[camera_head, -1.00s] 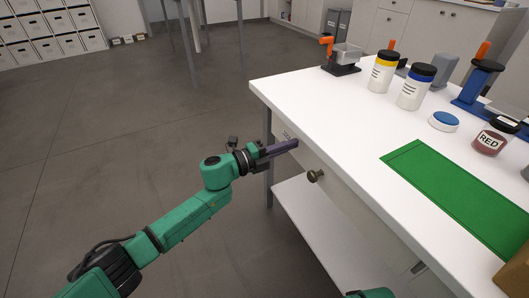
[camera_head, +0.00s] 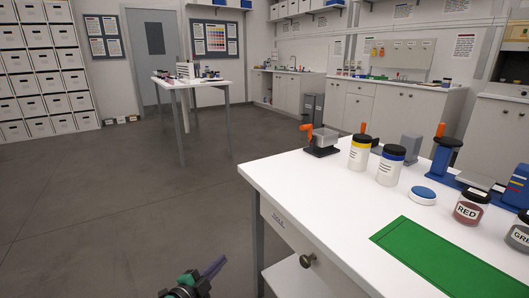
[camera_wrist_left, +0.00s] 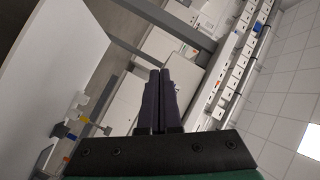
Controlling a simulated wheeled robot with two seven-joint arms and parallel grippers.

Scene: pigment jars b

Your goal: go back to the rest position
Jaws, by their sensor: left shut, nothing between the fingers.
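My left gripper (camera_head: 213,268) shows at the bottom edge of the head view, left of the white table and over the grey floor. Its dark fingers point up and to the right. In the left wrist view my left gripper (camera_wrist_left: 159,75) has its two fingers side by side and shut, with nothing between them. It is apart from the table. My right gripper is in neither view.
A drawer knob (camera_head: 307,260) sticks out in front. Floor to the left is clear.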

